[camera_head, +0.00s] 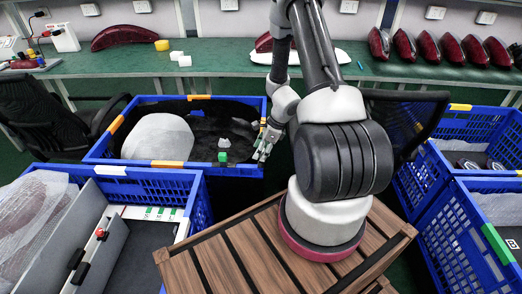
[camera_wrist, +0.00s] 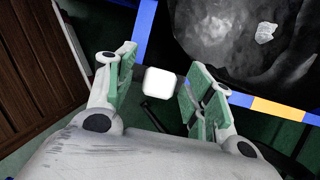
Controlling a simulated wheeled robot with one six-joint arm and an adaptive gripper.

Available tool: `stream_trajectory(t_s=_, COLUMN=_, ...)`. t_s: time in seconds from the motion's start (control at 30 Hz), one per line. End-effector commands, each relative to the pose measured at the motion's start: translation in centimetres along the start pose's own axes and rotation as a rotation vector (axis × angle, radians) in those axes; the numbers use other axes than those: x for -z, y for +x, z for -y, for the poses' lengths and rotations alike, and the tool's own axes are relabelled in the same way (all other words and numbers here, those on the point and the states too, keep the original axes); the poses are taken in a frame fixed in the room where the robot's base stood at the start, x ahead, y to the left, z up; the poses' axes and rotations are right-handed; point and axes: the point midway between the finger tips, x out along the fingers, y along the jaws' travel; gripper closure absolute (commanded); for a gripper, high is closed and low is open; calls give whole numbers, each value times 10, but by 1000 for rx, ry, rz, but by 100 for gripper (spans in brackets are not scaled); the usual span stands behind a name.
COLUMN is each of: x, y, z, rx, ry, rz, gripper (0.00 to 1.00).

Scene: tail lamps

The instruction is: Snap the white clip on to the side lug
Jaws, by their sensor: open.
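My gripper (camera_head: 262,150) hangs at the right edge of the back blue crate, below the bench level. In the wrist view my gripper (camera_wrist: 158,76) is open, with its green-padded fingers apart. A white rounded block (camera_wrist: 160,82), possibly the white clip, shows between the fingers. I cannot tell whether it touches a finger or lies beyond them. A red tail lamp (camera_head: 264,42) lies on the bench, partly hidden behind my arm, by a white piece (camera_head: 338,57). I cannot make out the side lug.
The back blue crate (camera_head: 105,143) has a black lining and holds a white wrapped piece (camera_head: 158,137), a green block (camera_head: 222,157) and a small pale piece (camera_head: 224,143). More blue crates stand front left and right. Several lamps line the green bench (camera_head: 225,66). A wooden slatted crate (camera_head: 205,268) is in front.

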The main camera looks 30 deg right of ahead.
Motion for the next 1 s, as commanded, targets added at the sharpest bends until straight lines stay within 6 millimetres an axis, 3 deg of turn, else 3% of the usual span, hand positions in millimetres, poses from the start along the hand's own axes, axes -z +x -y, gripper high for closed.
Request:
stream_trajectory(t_s=0.17, x=0, y=-12, z=1, rx=2, ry=0, rz=1, gripper=47)
stream_trajectory(t_s=0.6, x=0, y=-102, z=1, rx=3, ry=0, rz=1, gripper=47)
stream_trajectory(t_s=0.8, x=0, y=-119, z=0, rx=0, ry=-1, rz=0, gripper=47)
stream_trajectory(t_s=1.0, x=0, y=-120, z=0, rx=-1, ry=0, rz=0, gripper=47)
